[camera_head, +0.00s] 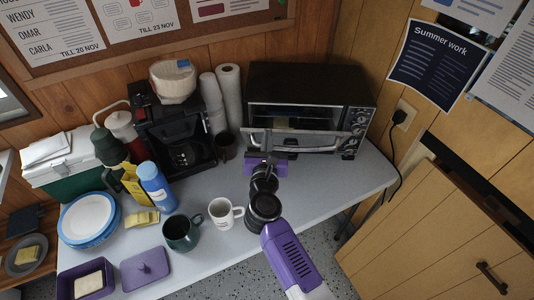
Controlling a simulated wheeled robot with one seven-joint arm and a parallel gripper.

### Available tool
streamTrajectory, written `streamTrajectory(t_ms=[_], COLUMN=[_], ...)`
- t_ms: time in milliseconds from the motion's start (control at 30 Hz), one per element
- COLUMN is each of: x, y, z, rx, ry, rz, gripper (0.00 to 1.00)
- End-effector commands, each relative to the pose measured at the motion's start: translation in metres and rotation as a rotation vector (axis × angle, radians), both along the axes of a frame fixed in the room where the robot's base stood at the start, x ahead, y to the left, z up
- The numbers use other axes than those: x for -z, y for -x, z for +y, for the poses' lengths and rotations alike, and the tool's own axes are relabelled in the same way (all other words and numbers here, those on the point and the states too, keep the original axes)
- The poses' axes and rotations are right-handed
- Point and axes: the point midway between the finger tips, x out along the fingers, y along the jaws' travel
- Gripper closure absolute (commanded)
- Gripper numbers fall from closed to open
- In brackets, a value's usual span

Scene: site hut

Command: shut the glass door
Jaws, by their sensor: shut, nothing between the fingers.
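The glass door (300,139) is on the front of the black toaster oven (310,85) at the back of the table. It appears tilted outward and partly open, with the dark oven inside showing above it. A pale handle bar runs along the door. My gripper (264,158) is in front of the door's left end, with purple parts close to the handle. It is shut and empty. I cannot tell whether it touches the door. My arm hides part of the table in front of the oven.
A white mug (225,213) and a dark mug (182,232) stand left of my arm. A blue bottle (156,187), a coffee maker (183,145) and paper rolls (229,95) are further left. A dark cup (225,147) stands beside the oven. The tabletop right of my arm is clear.

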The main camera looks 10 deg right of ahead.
Motion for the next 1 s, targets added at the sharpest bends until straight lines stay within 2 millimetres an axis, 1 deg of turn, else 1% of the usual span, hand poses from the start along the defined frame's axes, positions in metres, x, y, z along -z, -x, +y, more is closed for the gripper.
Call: streamTrajectory(t_ms=[33, 100, 300, 500, 700, 1000], x=[-0.009, -0.015, -0.026, -0.031, -0.034, -0.035], y=[-0.010, -0.022, -0.052, -0.073, -0.084, -0.087], z=[-0.002, -0.005, -0.010, -0.015, -0.017, -0.017], rx=[0.001, 0.002, 0.001, 0.001, 0.001, 0.000], ry=[-0.003, 0.000, -0.001, 0.000, 0.000, 0.000], rz=[-0.003, -0.002, 0.000, 0.000, 0.001, 0.000], gripper=[1.00, 1.00, 1.00, 1.00, 1.00, 1.00])
